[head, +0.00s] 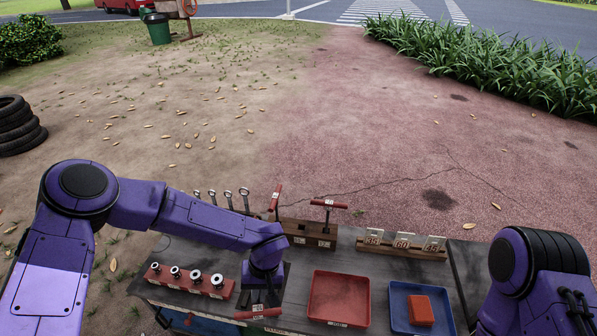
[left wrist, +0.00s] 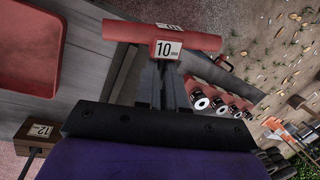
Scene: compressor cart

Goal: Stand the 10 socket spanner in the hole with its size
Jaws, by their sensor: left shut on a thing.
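My left gripper (head: 262,293) is shut on the 10 socket spanner (head: 258,314), a red T-handle marked 10, low over the front of the cart. In the left wrist view the spanner (left wrist: 162,38) lies across the fingertips (left wrist: 163,75), its 10 label facing the camera; its shaft is mostly hidden. A wooden block (head: 311,230) with size labels stands at the cart's back, with two other red T-handle spanners (head: 328,204) (head: 275,199) upright at it. In the left wrist view a block end marked 12 (left wrist: 40,129) shows. My right gripper is out of view.
A red rail with several sockets (head: 190,281) lies left of the gripper. A red tray (head: 339,274) and a blue tray (head: 399,292) holding a red block (head: 421,309) lie to the right. A wooden rack with number cards (head: 402,247) and several upright spanners (head: 228,199) stand at the back.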

